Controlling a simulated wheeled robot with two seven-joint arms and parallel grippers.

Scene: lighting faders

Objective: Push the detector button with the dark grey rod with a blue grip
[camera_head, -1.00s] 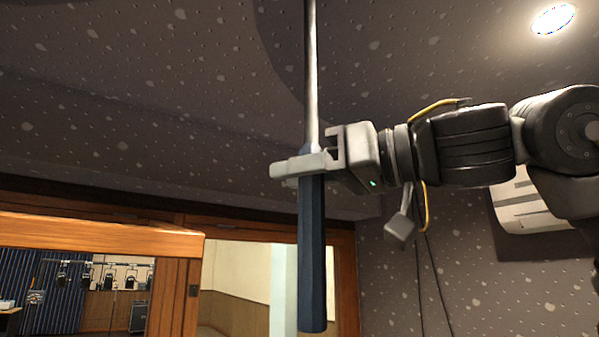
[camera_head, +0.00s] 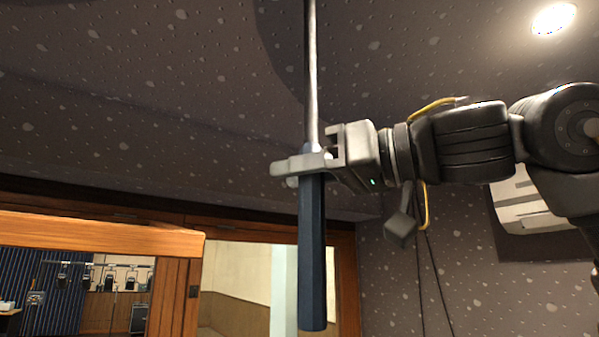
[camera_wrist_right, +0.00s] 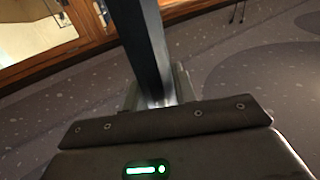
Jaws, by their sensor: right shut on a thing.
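The dark grey rod (camera_head: 311,75) stands upright in the head view, with its thin shaft running up out of the top of the picture. Its blue grip (camera_head: 312,260) hangs below my right gripper (camera_head: 303,163). The right gripper is shut around the top of the grip. In the right wrist view the grip (camera_wrist_right: 143,40) rises from between the fingers. The rod's upper tip is out of view. I cannot see a detector or its button in either view. My left gripper is not in view.
The dark speckled ceiling (camera_head: 150,90) fills the upper picture, with a round lamp (camera_head: 553,19) at the top right. A white wall unit (camera_head: 530,205) is at the right, behind my arm. A wood-framed window (camera_head: 100,235) and an opening are below left.

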